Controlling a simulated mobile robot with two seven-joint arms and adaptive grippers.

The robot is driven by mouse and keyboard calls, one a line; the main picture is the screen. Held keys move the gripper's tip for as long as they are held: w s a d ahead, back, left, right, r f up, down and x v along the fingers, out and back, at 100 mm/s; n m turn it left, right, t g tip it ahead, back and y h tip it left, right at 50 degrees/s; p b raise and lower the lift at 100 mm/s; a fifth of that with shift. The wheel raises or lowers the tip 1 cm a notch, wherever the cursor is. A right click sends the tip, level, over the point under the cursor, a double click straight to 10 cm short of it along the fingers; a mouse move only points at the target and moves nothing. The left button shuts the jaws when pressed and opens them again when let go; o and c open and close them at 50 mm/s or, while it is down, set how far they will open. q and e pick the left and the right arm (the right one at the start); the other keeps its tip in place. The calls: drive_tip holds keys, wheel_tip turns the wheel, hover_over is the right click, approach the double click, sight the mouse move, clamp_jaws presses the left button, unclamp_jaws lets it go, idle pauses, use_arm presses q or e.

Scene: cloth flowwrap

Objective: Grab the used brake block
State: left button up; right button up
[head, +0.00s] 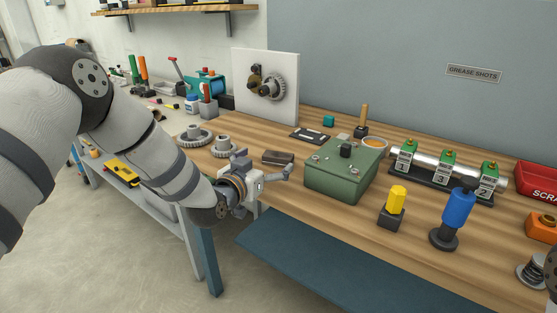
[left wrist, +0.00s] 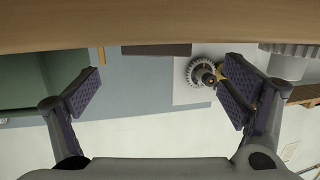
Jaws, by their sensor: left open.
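A dark brown block (head: 278,157), which I take for the used brake block, lies flat on the wooden workbench, left of the green box. In the left wrist view, which is upside down, a dark brown shape (left wrist: 157,49) that looks like the same block shows at the bench surface, between the two fingers. My left gripper (head: 265,167) is open and empty at the bench's front edge, just in front of the block and apart from it. Its two padded fingers (left wrist: 163,88) stand wide apart. My right gripper is not in view.
The green box (head: 342,177) stands close right of the block. Metal gears (head: 222,147) stand to its left, and a white panel with a gear (head: 266,82) stands behind. A yellow-topped part (head: 395,205) and a blue-topped part (head: 456,217) stand farther right on the workbench (head: 340,222).

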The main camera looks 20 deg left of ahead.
sight(275, 158)
use_arm(q)
drive_tip(key=x, duration=0.4)
drive_tip(key=shift+w+d+f+b, duration=0.15)
drive_tip(key=shift+f+b, duration=0.25)
drive_tip(key=shift+w+r, duration=0.1)
drive_tip(key=shift+w, duration=0.05)
drive_tip(key=shift+r, duration=0.15)
drive_tip(key=shift+c, duration=0.4)
drive_tip(key=c, duration=1.4)
